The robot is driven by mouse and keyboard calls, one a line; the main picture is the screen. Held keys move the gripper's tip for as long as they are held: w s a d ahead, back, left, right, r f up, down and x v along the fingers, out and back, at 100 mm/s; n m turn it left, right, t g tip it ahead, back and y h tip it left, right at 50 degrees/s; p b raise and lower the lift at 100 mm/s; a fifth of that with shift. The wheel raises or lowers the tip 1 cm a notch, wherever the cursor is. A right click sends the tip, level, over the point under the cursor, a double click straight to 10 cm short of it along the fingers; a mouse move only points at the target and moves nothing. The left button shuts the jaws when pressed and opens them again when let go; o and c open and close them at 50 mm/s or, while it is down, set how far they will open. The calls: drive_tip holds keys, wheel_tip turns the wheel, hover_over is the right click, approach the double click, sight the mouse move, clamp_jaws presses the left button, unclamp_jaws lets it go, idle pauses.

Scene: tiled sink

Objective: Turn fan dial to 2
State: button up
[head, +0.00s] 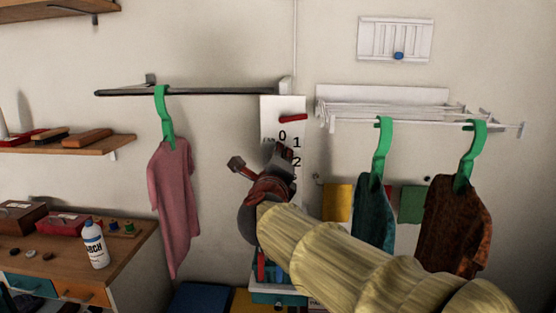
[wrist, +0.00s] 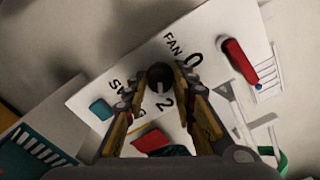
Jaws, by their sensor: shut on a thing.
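The white control panel (head: 270,105) hangs on the wall below the dark rail and also shows tilted in the wrist view (wrist: 210,35). It carries the label FAN and the numbers 0, 1 and 2. In the wrist view the fan dial (wrist: 160,74) is a dark round knob between my fingertips, near the 2; the 1 is not clear there. A pale mark on the dial appears to face the 2. My gripper (head: 277,153) is at the panel and shut on the dial, with its fingers (wrist: 160,86) on either side. In the head view my gripper hides the dial.
A red handle (head: 292,117) sits on the panel above the numbers. A pink shirt (head: 174,205) hangs at left; teal (head: 373,215) and brown (head: 452,225) shirts hang at right from a white rack (head: 400,112). A workbench with a bottle (head: 95,245) stands at left.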

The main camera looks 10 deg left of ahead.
drive_tip(key=o, duration=1.2)
drive_tip(key=s, duration=1.2)
drive_tip(key=shift+d, duration=0.2)
